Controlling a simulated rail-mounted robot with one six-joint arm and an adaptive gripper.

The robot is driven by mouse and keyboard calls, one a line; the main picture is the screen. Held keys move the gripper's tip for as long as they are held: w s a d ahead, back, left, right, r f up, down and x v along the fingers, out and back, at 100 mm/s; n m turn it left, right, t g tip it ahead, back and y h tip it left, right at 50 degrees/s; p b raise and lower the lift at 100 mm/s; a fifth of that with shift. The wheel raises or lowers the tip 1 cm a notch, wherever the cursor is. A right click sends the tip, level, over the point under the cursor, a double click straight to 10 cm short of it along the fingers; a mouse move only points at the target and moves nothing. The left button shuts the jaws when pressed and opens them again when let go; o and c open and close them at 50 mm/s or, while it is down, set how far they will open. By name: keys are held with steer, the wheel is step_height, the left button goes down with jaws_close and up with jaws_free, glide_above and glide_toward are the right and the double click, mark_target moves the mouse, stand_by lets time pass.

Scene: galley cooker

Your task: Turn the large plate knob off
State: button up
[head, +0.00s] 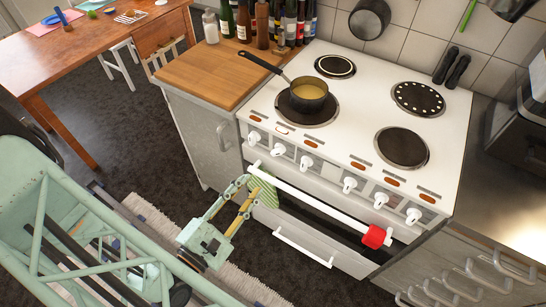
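The white cooker (360,125) has a row of white knobs along its front panel: three on the left (253,137) (278,148) (305,162) and three on the right (349,184) (380,200) (413,215). I cannot tell which one belongs to the large plate, nor read their settings. A small pan with a dark handle (308,95) sits on the front left plate (318,119). My gripper (252,184) is in front of the cooker's left side, below the left knobs and close to the oven rail. Its fingers are apart, with no knob between them.
A white oven rail (320,206) crosses the front, with a green striped cloth (263,191) at its left end and a red item (376,236) near its right end. A wooden counter (215,70) with bottles adjoins on the left. Dark floor lies left of the cooker.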

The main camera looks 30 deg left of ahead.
mark_target(275, 155)
steer(key=shift+w, duration=0.2)
steer(key=shift+w+a+b, duration=0.2)
steer(key=shift+w+b, duration=0.75)
steer(key=shift+w, duration=5.75)
steer(key=shift+c, duration=0.9)
steer(key=c, duration=0.7)
